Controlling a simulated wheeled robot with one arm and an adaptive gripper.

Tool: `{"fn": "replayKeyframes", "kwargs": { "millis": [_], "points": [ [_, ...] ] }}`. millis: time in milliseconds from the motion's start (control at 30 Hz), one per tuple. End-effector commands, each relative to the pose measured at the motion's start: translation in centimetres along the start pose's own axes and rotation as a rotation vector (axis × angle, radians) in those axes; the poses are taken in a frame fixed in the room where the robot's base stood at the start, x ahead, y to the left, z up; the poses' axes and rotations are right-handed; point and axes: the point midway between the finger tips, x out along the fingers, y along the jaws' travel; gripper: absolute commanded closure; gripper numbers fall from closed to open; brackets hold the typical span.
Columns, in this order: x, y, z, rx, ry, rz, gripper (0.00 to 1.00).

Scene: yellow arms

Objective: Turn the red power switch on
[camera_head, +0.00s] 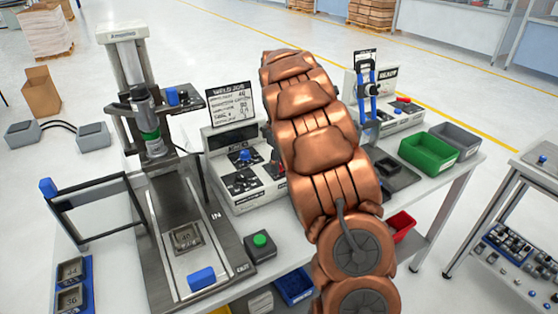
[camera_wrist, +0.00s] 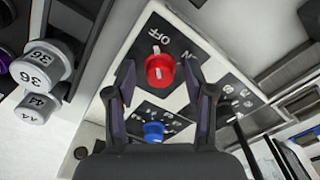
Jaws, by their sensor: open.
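The red power switch (camera_wrist: 159,70) is a round red knob on a black plate in the wrist view, with an OFF label (camera_wrist: 162,38) above it. A white mark on the knob runs up the picture, roughly toward that label. My gripper (camera_wrist: 160,76) is open, with one dark finger on each side of the knob. I cannot tell whether the fingers touch it. In the head view my copper-coloured arm hides the gripper and the red switch.
A blue knob (camera_wrist: 154,131) sits below the red one, close to my gripper's palm. White cylinders marked 36 and 44 (camera_wrist: 40,65) stand at the left. The head view shows a control box (camera_head: 235,190), a press (camera_head: 150,130) and a green bin (camera_head: 428,153).

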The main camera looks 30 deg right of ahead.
Motion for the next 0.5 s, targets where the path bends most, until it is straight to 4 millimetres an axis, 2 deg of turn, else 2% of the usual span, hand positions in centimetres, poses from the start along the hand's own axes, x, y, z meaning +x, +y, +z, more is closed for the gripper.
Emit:
{"fn": "replayKeyframes", "kwargs": {
  "millis": [200, 500],
  "points": [
    [0.01, 0.0, -0.02, 0.0, 0.0, 0.0, 0.47],
    [-0.01, -0.01, -0.03, -0.001, 0.0, 0.0, 0.77]
  ]
}}
